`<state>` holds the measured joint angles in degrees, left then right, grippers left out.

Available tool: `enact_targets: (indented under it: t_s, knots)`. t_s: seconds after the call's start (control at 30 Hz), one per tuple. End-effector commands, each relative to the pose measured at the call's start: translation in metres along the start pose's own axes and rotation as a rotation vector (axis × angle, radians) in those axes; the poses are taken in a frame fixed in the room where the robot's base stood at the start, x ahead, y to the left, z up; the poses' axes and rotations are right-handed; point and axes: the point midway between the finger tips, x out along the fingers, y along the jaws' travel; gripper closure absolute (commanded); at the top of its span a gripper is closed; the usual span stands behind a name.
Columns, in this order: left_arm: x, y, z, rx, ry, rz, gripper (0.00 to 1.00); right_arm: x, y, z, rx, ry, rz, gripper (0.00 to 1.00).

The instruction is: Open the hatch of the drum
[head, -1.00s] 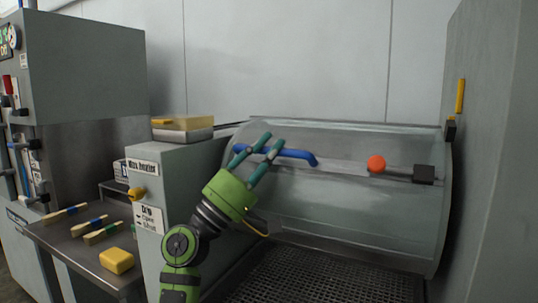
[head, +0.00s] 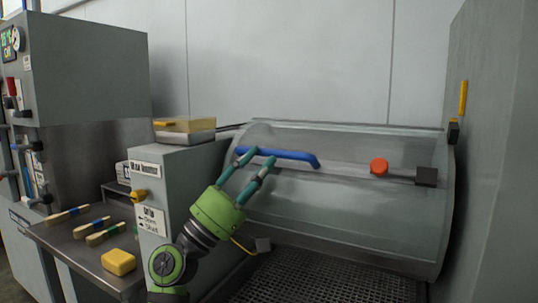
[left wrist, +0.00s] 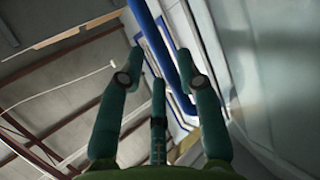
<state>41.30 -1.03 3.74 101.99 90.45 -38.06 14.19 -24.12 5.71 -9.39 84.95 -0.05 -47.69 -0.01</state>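The drum (head: 330,205) is a wide, glassy, grey-green cylinder lying on its side, and its hatch looks closed. A blue bar handle (head: 295,156) runs along its upper front. My left gripper (head: 261,156) has its teal fingers apart at the left end of this handle. In the left wrist view, the fingers (left wrist: 160,60) are spread and the blue bar (left wrist: 147,27) passes between them; I cannot tell whether they touch it. A red-orange knob (head: 379,166) on a dark arm sits at the drum's right. My right gripper is out of view.
A grey cabinet (head: 185,175) with labels and a yellow knob (head: 138,195) stands just left of the drum. A metal table (head: 75,240) holds brushes and a yellow sponge (head: 118,262). A grey wall panel (head: 500,190) closes the right side. A dark grate (head: 320,280) lies below the drum.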

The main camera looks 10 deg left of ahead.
Motion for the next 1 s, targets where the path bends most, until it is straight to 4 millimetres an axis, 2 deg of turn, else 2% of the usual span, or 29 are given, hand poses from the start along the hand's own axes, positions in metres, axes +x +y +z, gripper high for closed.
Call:
enact_targets:
  t_s: [0.03, 0.2, 0.4, 0.57, 0.8, 0.9, 1.0]
  knots:
    - [-0.013, -0.001, 0.000, 0.000, 0.002, -0.003, 0.65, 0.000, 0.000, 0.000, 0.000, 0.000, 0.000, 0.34]
    - [-0.049, -0.001, 0.000, 0.000, 0.002, -0.003, 0.65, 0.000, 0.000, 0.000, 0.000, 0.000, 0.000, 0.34]
    - [-0.078, -0.001, 0.000, 0.000, 0.002, -0.002, 0.65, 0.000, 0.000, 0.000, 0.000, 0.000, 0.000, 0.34]
    - [-0.086, 0.000, 0.000, 0.000, 0.000, 0.000, 0.65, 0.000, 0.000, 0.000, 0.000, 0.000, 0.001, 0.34]
    - [-0.086, 0.000, 0.000, 0.000, 0.000, 0.000, 0.65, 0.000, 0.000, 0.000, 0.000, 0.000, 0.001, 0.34]
    - [-0.084, 0.001, 0.000, 0.005, -0.002, -0.005, 1.00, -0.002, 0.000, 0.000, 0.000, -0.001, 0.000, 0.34]
    - [-0.075, 0.004, 0.002, 0.036, -0.013, -0.035, 1.00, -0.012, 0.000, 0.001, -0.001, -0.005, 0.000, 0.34]
